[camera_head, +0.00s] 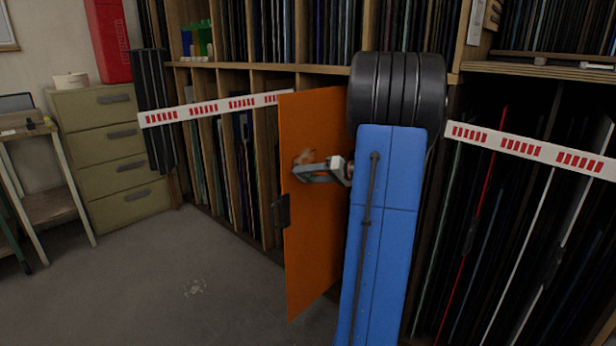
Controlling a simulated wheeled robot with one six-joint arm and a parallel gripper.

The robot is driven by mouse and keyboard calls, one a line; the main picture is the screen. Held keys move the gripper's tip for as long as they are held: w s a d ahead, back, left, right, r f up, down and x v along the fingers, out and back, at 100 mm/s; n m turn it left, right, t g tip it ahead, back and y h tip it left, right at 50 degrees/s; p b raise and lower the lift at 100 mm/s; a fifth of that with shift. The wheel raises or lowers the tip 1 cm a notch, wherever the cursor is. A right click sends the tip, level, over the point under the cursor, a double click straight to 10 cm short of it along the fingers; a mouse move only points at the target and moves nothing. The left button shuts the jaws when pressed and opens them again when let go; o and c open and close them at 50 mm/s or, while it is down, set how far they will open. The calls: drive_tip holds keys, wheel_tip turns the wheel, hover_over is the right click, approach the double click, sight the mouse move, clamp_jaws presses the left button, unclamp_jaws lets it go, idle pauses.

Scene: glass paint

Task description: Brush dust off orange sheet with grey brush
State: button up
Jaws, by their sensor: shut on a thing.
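The orange sheet (318,235) stands upright, jutting out from the rack in the middle of the view. My gripper (312,172) is in front of its upper part, shut on a small greyish thing, which I take to be the grey brush; its shape is hard to make out. A pale brownish patch (303,157) shows at the gripper's tip against the sheet; I cannot tell whether it is dust or bristles. Whether the brush touches the sheet is unclear. A dark handle or clip (282,210) sits on the sheet's left edge. My blue arm hides the area to the right.
Wooden racks (273,80) full of thin sheets stand behind. White-and-red barrier strips (215,108) cross the racks on both sides. A drawer cabinet (118,160) and a small workbench (45,170) stand at left. The grey floor (165,280) at lower left is mostly clear.

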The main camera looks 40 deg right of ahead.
drive_tip(key=shift+w+a, duration=0.1)
drive_tip(key=shift+w, duration=0.85)
idle(0.3)
drive_tip(key=shift+w+d+r, duration=0.2)
drive_tip(key=shift+d+r, duration=0.1)
drive_tip(key=shift+d, duration=1.7)
drive_tip(key=shift+w+d+r, duration=0.15)
drive_tip(key=shift+d+r, duration=0.2)
drive_tip(key=shift+d, duration=1.6)
drive_tip(key=shift+w+d+r, duration=0.2)
drive_tip(key=shift+d+r, duration=0.1)
drive_tip(key=shift+d, duration=1.7)
drive_tip(key=shift+s+a, duration=0.2)
drive_tip(key=shift+a, duration=1.8)
drive_tip(key=shift+s+a, duration=0.15)
drive_tip(key=shift+a, duration=1.8)
drive_tip(key=shift+s+a, duration=0.2)
drive_tip(key=shift+a, duration=1.8)
drive_tip(key=shift+r, duration=0.9)
drive_tip(key=shift+w+d, duration=0.2)
drive_tip(key=shift+d, duration=1.85)
drive_tip(key=shift+w+d, duration=0.15)
drive_tip(key=shift+d, duration=1.9)
